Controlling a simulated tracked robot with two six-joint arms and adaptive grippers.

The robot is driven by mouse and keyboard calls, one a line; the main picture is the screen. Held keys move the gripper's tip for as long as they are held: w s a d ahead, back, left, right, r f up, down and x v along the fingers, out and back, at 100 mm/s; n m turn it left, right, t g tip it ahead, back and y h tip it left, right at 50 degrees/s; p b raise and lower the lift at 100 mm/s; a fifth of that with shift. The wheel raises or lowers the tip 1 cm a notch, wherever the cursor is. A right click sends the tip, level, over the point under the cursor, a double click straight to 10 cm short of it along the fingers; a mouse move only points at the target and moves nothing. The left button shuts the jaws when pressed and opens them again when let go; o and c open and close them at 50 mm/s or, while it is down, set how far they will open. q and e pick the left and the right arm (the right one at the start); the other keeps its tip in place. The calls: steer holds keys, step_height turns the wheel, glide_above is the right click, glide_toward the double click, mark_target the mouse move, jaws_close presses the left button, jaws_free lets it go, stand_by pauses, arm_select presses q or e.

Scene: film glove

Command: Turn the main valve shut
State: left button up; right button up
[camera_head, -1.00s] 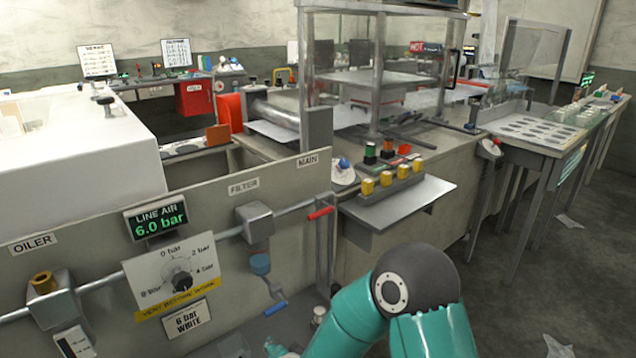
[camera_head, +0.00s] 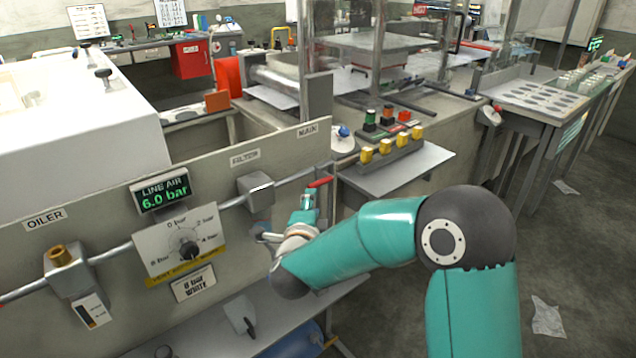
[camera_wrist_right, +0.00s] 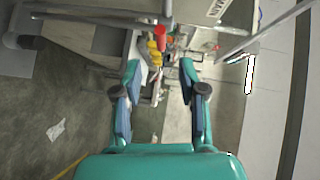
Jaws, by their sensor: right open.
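The main valve has a red handle (camera_head: 321,182) on the grey pipe, below the MAIN label (camera_head: 308,130) at the right end of the panel. The handle lies roughly along the pipe. My right gripper (camera_head: 308,197) is just below and in front of the handle, apart from it as far as I can tell. In the right wrist view its two fingers (camera_wrist_right: 158,78) are spread with nothing between them. A red end, probably the handle, (camera_wrist_right: 160,32) shows beyond the fingertips. My left gripper is not in view.
The line air display (camera_head: 160,193) reads 6.0 bar. A pressure dial (camera_head: 180,238) and a grey filter block (camera_head: 256,190) sit on the panel left of the valve. A shelf with yellow-topped parts (camera_head: 392,148) stands close on the right. A low bench (camera_head: 285,312) lies below.

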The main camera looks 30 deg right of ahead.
mark_target(318, 186)
steer(key=p+x, duration=0.1)
steer(key=x, duration=1)
steer(key=shift+p, duration=0.3)
jaws_close()
steer(key=shift+f, duration=0.1)
